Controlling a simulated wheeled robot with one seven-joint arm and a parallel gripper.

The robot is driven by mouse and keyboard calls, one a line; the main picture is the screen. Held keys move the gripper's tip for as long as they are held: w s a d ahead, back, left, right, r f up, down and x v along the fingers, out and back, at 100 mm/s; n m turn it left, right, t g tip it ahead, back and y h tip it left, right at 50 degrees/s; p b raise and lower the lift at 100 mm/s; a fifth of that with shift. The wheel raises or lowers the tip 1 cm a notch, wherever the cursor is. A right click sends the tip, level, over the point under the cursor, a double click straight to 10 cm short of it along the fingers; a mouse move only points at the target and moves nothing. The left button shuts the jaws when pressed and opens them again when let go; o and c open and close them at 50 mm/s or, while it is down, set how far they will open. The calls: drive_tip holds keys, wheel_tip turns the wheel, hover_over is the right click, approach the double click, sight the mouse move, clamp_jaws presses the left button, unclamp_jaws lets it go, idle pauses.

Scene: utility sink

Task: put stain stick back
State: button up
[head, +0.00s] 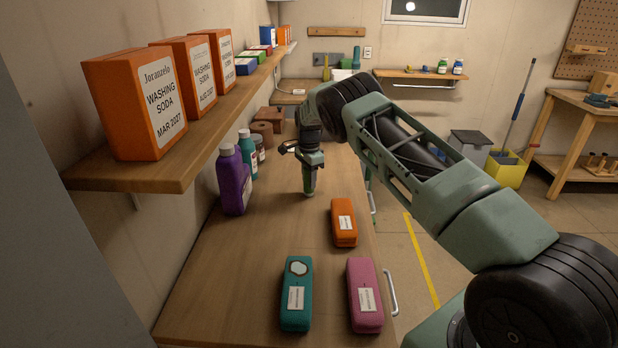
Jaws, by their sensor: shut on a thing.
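My gripper (309,185) points down over the middle of the wooden counter (270,215), beyond the orange case. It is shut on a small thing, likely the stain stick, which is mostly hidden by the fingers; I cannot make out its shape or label. Three rounded cases with white labels lie on the counter: an orange one (344,223), a teal one (296,294) with a pale cloud-shaped patch on top, and a pink one (365,296). The gripper is apart from all three.
A purple bottle (233,182) and a teal bottle (247,155) stand along the wall, left of my gripper. Above them, a wooden shelf (150,170) holds orange washing soda boxes (135,105). The counter's near left part is clear.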

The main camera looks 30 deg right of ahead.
drive_tip(key=o, duration=1)
drive_tip(key=shift+f, duration=0.15)
